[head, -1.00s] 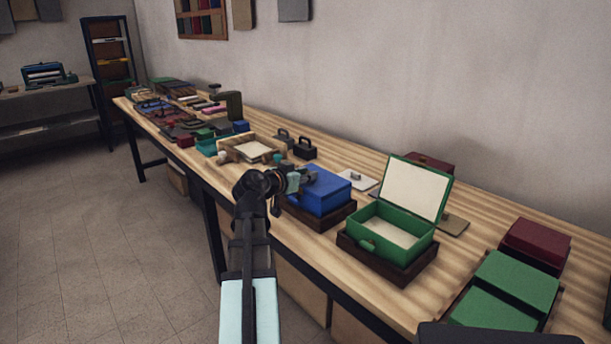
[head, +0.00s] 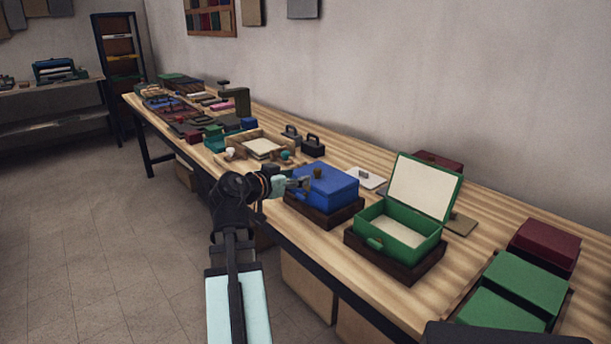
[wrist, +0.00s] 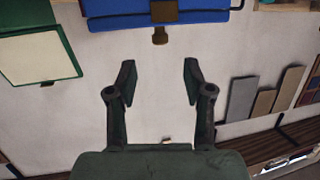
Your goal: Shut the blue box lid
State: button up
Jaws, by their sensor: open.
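The blue box (head: 325,188) stands on a dark base on the long workbench, and its lid lies down flat on top. A small brown knob or catch shows at the lid's upper part. In the wrist view the blue box (wrist: 110,14) crosses the top edge, with a brown clasp at its middle. My gripper (wrist: 157,75) is open and empty, its two fingers apart with the pale wall behind them. In the head view my gripper (head: 301,183) is at the box's left front side; whether it touches the box cannot be told.
A green box (head: 395,232) with its lid raised stands just right of the blue box. Closed green and dark red boxes (head: 545,240) lie farther right. A wooden tray (head: 262,148) and black weights are behind to the left. The floor in front of the bench is clear.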

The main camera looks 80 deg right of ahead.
jog(key=v, duration=0.3)
jog(key=shift+w+a, duration=0.1)
jog(key=shift+a, duration=0.1)
dwell(0.3)
